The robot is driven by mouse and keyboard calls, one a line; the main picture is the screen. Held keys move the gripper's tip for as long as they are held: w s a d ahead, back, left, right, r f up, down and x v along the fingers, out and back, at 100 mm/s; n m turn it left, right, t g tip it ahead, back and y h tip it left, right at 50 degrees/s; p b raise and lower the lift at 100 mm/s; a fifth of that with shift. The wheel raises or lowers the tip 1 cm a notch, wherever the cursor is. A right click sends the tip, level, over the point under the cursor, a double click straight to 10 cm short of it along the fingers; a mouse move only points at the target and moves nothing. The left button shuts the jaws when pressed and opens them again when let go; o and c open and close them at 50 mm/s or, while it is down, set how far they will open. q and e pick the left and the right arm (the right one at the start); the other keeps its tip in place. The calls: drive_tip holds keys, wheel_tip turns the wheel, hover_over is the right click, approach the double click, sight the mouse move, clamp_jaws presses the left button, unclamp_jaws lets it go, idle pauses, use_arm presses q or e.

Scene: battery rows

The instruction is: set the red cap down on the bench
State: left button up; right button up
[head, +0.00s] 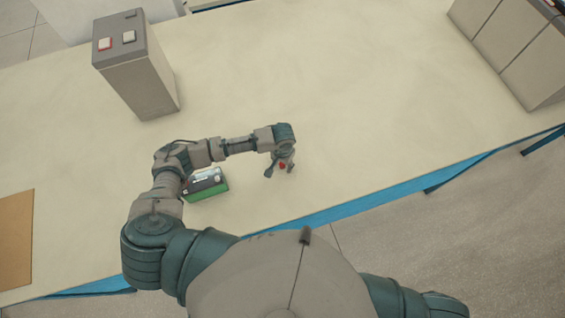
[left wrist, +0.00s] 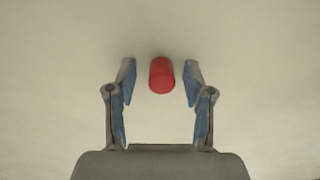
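The red cap (left wrist: 161,75) is a small cylinder. In the left wrist view it is between the tips of my left gripper's two fingers, with a clear gap on each side. My left gripper (head: 280,170) is open and does not touch the cap. In the head view the red cap (head: 283,166) shows as a small red spot between the fingers, over the pale bench (head: 360,110). It appears to rest on the bench, though its underside is hidden. My right gripper is out of view.
A green and black battery-like box (head: 206,186) lies under my left forearm. A grey box with two buttons (head: 135,65) stands at the back left. Large grey blocks (head: 515,45) stand at the far right. A brown board (head: 15,240) lies at the left. The bench middle is clear.

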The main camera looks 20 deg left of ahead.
use_arm(q)
drive_tip(key=shift+r, duration=0.1)
wheel_tip(320, 180, up, 12)
drive_tip(key=shift+p, duration=0.35)
idle(0.7)
